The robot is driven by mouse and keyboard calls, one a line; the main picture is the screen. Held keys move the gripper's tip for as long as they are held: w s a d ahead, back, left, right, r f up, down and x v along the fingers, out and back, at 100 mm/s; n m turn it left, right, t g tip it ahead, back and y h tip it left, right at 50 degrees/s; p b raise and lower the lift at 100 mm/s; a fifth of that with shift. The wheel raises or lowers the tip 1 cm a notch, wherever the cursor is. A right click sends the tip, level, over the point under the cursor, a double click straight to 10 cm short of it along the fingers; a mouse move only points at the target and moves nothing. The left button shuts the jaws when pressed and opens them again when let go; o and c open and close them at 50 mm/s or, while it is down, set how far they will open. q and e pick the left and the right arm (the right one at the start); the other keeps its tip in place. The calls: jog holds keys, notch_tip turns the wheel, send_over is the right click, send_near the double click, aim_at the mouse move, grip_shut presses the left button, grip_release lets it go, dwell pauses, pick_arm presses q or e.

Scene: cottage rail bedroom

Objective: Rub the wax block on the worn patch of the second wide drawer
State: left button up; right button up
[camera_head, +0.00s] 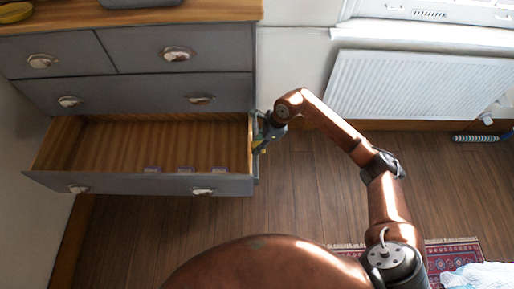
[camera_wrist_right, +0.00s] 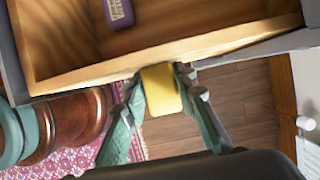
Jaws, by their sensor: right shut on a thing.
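The second wide drawer (camera_head: 140,183) of the grey chest is pulled out, its wooden inside showing. My right gripper (camera_head: 262,142) is at the drawer's right side, outside it. In the right wrist view my right gripper (camera_wrist_right: 160,86) is shut on the yellow wax block (camera_wrist_right: 163,92), with a finger on either side. The block's far end is at the drawer's wooden side wall (camera_wrist_right: 210,40); I cannot tell whether it touches. I cannot make out the worn patch. My left gripper is not in view.
Small purple packets (camera_head: 186,169) lie in the drawer along its front. A white radiator (camera_head: 420,85) is on the wall to the right. A patterned rug (camera_head: 452,254) lies at lower right. The wooden floor (camera_head: 310,190) beside the drawer is clear.

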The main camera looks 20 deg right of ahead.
jog(key=shift+w+r, duration=0.1)
jog(key=shift+w, duration=0.05)
jog(key=shift+s, duration=0.3)
dwell(1.3)
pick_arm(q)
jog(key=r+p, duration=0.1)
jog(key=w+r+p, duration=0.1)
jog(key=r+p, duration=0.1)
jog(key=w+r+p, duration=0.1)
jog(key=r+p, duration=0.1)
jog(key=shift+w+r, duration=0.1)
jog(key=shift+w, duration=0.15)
pick_arm(e)
jog(key=s+a, duration=0.3)
jog(key=s, duration=0.7)
dwell(0.4)
